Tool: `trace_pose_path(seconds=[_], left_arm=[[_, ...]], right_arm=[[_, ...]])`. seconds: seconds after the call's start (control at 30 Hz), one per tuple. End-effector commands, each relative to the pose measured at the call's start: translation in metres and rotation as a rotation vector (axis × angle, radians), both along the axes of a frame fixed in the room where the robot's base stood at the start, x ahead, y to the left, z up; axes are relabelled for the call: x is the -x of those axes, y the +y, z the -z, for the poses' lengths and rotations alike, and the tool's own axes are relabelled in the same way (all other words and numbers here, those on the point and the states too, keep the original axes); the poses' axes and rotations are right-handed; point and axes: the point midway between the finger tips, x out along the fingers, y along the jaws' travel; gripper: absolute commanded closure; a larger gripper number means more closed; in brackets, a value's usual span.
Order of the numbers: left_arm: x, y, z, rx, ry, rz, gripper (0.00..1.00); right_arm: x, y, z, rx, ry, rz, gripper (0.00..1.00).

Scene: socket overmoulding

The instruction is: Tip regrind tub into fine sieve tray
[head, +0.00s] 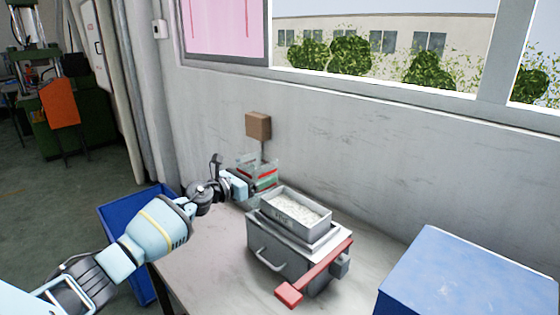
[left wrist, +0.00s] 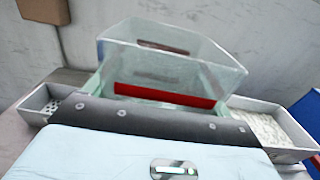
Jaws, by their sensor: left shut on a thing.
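The regrind tub (head: 264,178) is clear, with a red band, and is held above the bench just behind and left of the machine. It fills the middle of the left wrist view (left wrist: 165,62), where I see no granules in it. My left gripper (head: 243,186) is shut on the tub; its fingers are partly hidden. A grey tray (head: 325,224) with lettering on its front sits on the machine and holds whitish granules. A granule-filled tray also shows right in the wrist view (left wrist: 307,141). My right gripper is out of view.
The grey machine (head: 265,262) has a handle and a red bar (head: 318,272) along its right. A grey holed piece (left wrist: 42,100) shows left in the wrist view. A blue box (head: 450,270) stands at right, a blue bin (head: 113,211) at left. A wall closes the back.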

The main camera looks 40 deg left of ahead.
Motion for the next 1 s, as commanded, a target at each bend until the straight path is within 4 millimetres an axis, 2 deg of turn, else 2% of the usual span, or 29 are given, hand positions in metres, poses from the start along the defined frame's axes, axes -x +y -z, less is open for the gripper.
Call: trace_pose_path(seconds=[0.27, 0.57, 1.0], left_arm=[[0.0, 0.0, -0.01, -0.004, -0.009, -0.001, 0.5], [0.0, 0.0, -0.045, -0.007, -0.027, -0.001, 0.5], [0.0, 0.0, -0.044, -0.007, -0.025, -0.002, 0.5]], right_arm=[[-0.002, 0.0, -0.004, 0.0, -0.005, 0.0, 0.64], [-0.015, 0.0, -0.025, 0.0, -0.036, 0.0, 0.64], [-0.015, 0.0, -0.025, 0.001, -0.035, 0.0, 0.64]])
